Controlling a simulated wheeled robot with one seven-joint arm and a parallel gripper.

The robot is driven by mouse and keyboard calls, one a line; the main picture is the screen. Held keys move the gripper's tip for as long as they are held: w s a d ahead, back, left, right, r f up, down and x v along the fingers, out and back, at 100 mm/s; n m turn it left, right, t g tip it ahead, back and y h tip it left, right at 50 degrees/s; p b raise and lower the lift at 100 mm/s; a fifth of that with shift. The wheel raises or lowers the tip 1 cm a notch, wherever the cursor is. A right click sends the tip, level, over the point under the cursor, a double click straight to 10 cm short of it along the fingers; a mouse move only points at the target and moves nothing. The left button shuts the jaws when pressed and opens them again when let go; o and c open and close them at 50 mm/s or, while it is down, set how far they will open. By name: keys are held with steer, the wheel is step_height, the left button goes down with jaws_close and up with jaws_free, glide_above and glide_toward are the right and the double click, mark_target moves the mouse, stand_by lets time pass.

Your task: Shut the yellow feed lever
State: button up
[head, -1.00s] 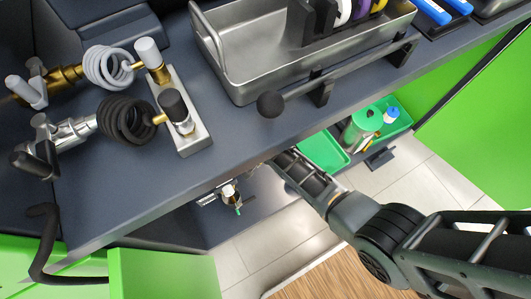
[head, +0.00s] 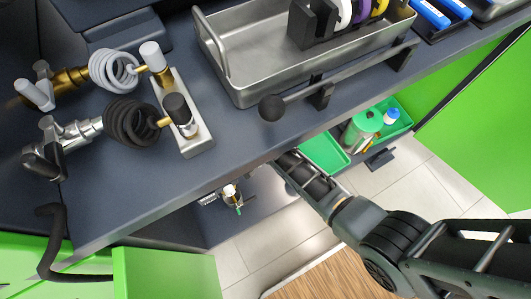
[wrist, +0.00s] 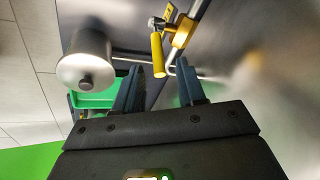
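The yellow feed lever (wrist: 157,55) shows in the wrist view, hanging down in the picture from a brass valve body (wrist: 183,34) with a yellow tag beside it. My gripper (wrist: 160,72) is open, with one dark finger on each side of the lever's lower end in the picture. The fingers do not visibly touch it; I cannot tell how far beyond the fingertips it lies. In the head view my arm reaches under the bench top, which hides my gripper and the yellow lever.
A metal cylinder (wrist: 85,60) stands close left of my fingers in the wrist view. In the head view, the bench top (head: 200,160) overhangs my arm, and a ball-ended rail (head: 350,78) runs above it. A green tray (head: 325,152) sits below.

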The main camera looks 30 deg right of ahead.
steer(key=p+v, duration=0.1)
steer(key=v, duration=0.4)
steer(key=shift+s+r, duration=0.1)
steer(key=shift+r, duration=0.25)
steer(key=shift+c, duration=0.4)
steer(key=shift+d+f, duration=0.1)
steer(key=shift+c, duration=0.8)
steer(key=shift+d+f+n, duration=0.2)
steer(key=shift+d+n, duration=0.1)
steer(key=shift+c, duration=0.6)
steer(key=d+n+y+b, duration=0.1)
steer(key=d+n, duration=0.1)
steer(key=d+f+n+g+y+b, duration=0.1)
steer(key=d+n+b, duration=0.1)
steer(key=d+n+y+b, duration=0.1)
steer(key=d, duration=0.1)
steer(key=shift+s+d+f+n, duration=0.1)
steer(key=shift+s+f+n, duration=0.05)
steer(key=shift+f+n, duration=0.2)
jaws_close()
steer(key=d+r+n+t+y+b, duration=0.1)
steer(key=d+r+n+y+b, duration=0.2)
steer(key=d+n+y+b, duration=0.4)
steer(key=w+a+f+n+h, duration=0.1)
steer(key=w+a+f+n, duration=0.1)
steer(key=a+f, duration=0.4)
steer(key=shift+a+h+b, duration=0.4)
steer(key=shift+a+b, duration=0.05)
steer(key=shift+a, duration=1.4)
